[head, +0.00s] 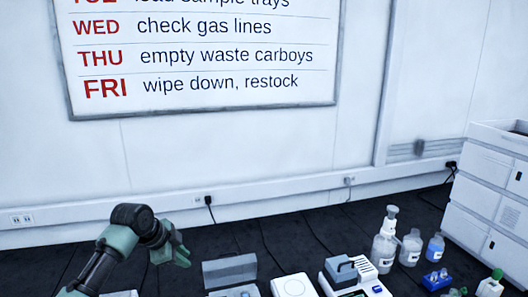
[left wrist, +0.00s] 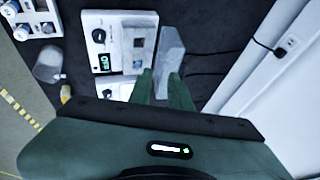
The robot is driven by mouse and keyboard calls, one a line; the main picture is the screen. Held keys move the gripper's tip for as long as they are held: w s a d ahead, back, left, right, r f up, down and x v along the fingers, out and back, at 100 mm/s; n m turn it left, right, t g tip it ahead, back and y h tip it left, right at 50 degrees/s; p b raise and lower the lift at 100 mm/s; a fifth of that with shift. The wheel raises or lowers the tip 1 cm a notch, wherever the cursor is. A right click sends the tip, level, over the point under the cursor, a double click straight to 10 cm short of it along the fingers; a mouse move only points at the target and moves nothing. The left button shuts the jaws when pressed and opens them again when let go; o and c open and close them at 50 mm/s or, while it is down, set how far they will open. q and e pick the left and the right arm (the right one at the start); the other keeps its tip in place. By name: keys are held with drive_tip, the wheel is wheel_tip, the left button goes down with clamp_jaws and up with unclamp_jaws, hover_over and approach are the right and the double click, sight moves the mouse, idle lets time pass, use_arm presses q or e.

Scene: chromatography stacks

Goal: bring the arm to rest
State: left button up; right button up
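My left arm, green and black, comes in from the lower left of the head view. Its left gripper (head: 177,258) hangs over the dark bench, left of the grey box with a raised lid (head: 230,270). In the left wrist view, the two green fingers of the left gripper (left wrist: 158,85) stand apart with nothing held between them. The gripper is open and empty. My right arm and gripper are not in view.
White cabinets (head: 490,190) close the right side. The wall is behind.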

use_arm(q)
drive_tip(key=s+d+f+n+g, duration=0.15)
drive_tip(key=s+d+f, duration=0.25)
drive_tip(key=s+f, duration=0.5)
drive_tip(key=s+d+f+n, duration=0.35)
drive_tip(key=s+f, duration=0.45)
drive_tip(key=s, duration=0.3)
drive_tip(key=s+a+r+n+y, duration=0.15)
drive_tip(key=s+n, duration=0.25)
drive_tip(key=s, duration=0.8)
drive_tip(key=s+a+r+n+y, duration=0.1)
drive_tip(key=s+a+n+y, duration=0.3)
drive_tip(key=s, duration=0.7)
wheel_tip(320, 180, down, 33)
drive_tip(key=s+d+g+h+b, duration=0.1)
drive_tip(key=g+h+b, duration=0.15)
drive_tip(key=b, duration=0.35)
drive_tip(key=s+a+f+b, duration=0.2)
drive_tip(key=s+f+b, duration=0.2)
drive_tip(key=s+f, duration=1.3)
wheel_tip(320, 180, down, 3)
drive_tip(key=shift+a+r, duration=0.1)
drive_tip(key=shift+a, duration=0.3)
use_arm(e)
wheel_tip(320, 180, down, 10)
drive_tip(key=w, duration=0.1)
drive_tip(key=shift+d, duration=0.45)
